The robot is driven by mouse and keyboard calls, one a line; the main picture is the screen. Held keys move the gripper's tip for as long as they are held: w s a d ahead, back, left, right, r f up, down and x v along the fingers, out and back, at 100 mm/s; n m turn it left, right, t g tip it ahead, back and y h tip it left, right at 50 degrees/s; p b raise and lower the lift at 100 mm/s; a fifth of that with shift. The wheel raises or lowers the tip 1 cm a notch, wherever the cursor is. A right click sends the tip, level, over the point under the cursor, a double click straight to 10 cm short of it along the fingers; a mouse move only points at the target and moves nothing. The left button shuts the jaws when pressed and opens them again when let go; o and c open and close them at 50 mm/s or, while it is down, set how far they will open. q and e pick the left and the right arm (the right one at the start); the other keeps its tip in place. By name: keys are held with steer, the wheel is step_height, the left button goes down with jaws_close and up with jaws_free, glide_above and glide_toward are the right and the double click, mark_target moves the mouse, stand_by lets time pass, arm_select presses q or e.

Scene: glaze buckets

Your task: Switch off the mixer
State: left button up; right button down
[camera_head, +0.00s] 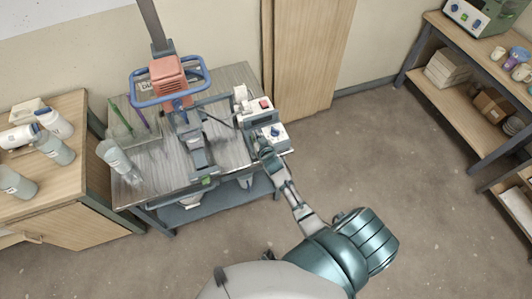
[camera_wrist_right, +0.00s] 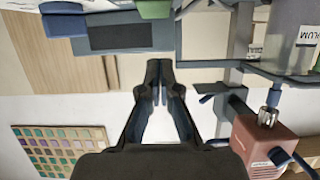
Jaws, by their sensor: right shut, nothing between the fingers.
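The mixer (camera_head: 168,72) has a red motor head with a blue ring handle and stands on a grey work table (camera_head: 232,78). The red motor also shows at the lower right of the right wrist view (camera_wrist_right: 262,143). A pale control box (camera_head: 258,116) sits at the table's right side, with a red switch (camera_head: 265,103) and a dark blue knob (camera_head: 275,132). My right gripper (camera_head: 264,147) is shut and empty, close to the box's front edge; contact cannot be told. Its fingertips (camera_wrist_right: 160,72) are together in the right wrist view. My left gripper is not in view.
A wooden cabinet (camera_head: 88,200) with several bottles stands left of the table. A clear container (camera_head: 133,132) and a tilted pale cup (camera_head: 113,155) stand on the table's left. A shelf (camera_head: 440,88) is at far right. The floor between is clear.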

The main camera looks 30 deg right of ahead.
arm_select(q)
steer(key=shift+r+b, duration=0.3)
steer(key=shift+b, duration=0.15)
arm_select(e)
steer(key=f+v, duration=0.2)
steer(key=v, duration=0.8)
steer(key=shift+s, duration=0.4)
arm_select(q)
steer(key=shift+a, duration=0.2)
arm_select(e)
steer(key=shift+a, duration=0.25)
